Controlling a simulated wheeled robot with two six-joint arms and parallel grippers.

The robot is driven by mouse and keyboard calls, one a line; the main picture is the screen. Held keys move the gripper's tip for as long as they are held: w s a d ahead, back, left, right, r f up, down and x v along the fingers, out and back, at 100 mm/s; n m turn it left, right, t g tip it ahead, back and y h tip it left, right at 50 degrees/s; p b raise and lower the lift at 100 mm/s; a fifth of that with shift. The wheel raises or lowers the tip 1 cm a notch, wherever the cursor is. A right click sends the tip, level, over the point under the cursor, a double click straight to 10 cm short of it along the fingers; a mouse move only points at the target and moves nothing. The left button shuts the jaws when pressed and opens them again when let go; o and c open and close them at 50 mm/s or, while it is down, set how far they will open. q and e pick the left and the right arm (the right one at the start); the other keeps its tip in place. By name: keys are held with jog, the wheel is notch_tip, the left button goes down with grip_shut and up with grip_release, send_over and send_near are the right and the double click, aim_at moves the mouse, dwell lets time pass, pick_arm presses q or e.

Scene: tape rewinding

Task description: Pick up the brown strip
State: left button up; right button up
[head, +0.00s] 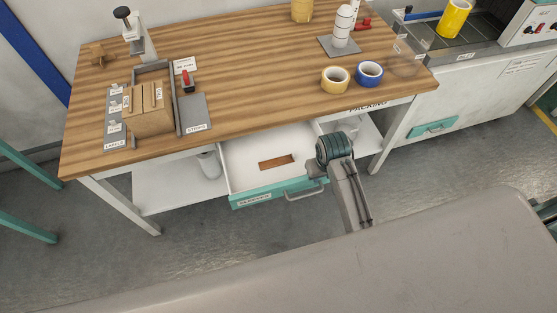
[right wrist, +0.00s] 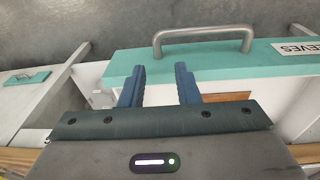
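The brown strip (head: 277,162) lies flat inside the open white drawer (head: 240,148) under the workbench. My right gripper (head: 317,172) is at the right end of the drawer front, to the right of the strip. In the right wrist view my right gripper (right wrist: 160,78) has its two blue fingers apart with nothing between them. My left gripper is not in view.
The teal drawer front (right wrist: 215,62) has a metal handle (right wrist: 203,34). On the wooden bench (head: 250,75) stand a cardboard box (head: 148,118), yellow tape (head: 335,80) and blue tape (head: 369,74). A white roll (head: 208,165) is on the lower shelf, left of the drawer.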

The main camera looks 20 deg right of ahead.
notch_tip(320, 180, up, 4)
jog(key=g, duration=0.1)
send_over(292, 159)
jog(key=shift+y, duration=0.3)
notch_tip(292, 159, down, 5)
jog(key=shift+s+a+f+p, duration=0.1)
jog(key=shift+a+p, duration=0.05)
jog(key=shift+p, duration=0.45)
jog(key=shift+f, duration=0.5)
jog(key=f, duration=0.1)
jog(key=f+p, duration=0.1)
jog(key=f, duration=0.1)
jog(key=shift+d+f, duration=0.15)
jog(key=shift+d, duration=0.25)
jog(key=shift+f, duration=0.55)
grip_shut()
